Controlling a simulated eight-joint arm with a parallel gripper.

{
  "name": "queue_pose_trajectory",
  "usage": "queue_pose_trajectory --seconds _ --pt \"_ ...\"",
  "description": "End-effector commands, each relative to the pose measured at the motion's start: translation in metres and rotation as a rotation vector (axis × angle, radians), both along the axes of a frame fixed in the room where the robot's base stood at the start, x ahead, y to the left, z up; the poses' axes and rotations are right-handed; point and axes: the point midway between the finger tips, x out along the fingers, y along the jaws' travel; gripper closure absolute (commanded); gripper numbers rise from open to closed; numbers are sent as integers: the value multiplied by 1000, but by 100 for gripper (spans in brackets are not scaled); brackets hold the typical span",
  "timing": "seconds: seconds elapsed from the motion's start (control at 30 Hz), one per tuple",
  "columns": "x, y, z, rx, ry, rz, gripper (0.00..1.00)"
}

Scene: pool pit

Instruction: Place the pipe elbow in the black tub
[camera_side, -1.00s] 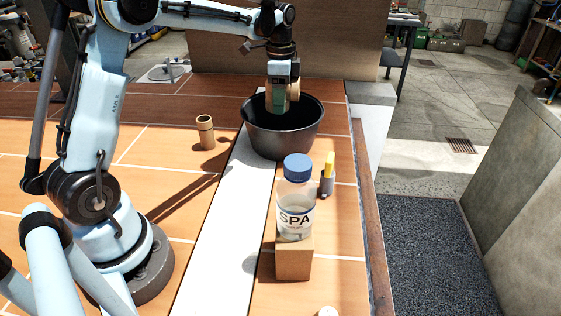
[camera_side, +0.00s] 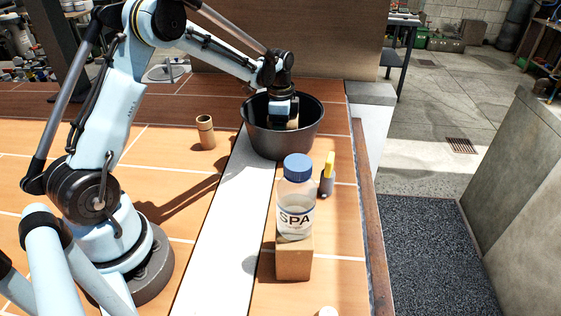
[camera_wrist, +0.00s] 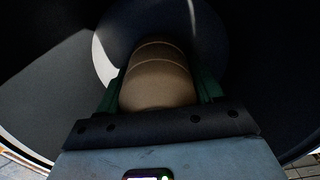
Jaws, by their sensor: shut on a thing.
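The black tub (camera_side: 275,142) stands upright on the tiled surface, towards the back right in the side view. Its dark inner wall (camera_wrist: 45,95) fills much of the wrist view. My gripper (camera_wrist: 160,92) is lowered inside the tub and shut on a tan, ringed piece, the pipe elbow (camera_wrist: 158,75). The green fingers lie on either side of it. In the side view the fingertips are hidden behind the tub's near wall, and a bit of the tan piece (camera_side: 293,121) shows beside the wrist. I cannot tell whether the elbow touches the tub's floor.
A bottle marked SPA with a blue cap (camera_side: 296,200) stands on a wooden block (camera_side: 294,262) in front of the tub. A yellow and grey item (camera_side: 328,176) stands to its right. A tan cylinder (camera_side: 206,132) stands left of the tub.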

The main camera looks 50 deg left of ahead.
Motion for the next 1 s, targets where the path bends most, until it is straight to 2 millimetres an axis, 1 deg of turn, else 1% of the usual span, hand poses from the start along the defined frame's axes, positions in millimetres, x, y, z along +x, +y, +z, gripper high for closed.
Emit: queue_pose_trajectory --seconds 0.17,0.2,0.33,0.6,0.73,0.87,1.0 --pt "0 0 -3 0 0 0 69" --pt "0 0 -3 0 0 0 29" --pt "0 0 -2 0 0 0 9" --pt "0 0 -2 0 0 0 8" --pt "0 0 5 0 0 0 8" --pt "0 0 23 0 0 0 8" --pt "0 0 53 0 0 0 8"
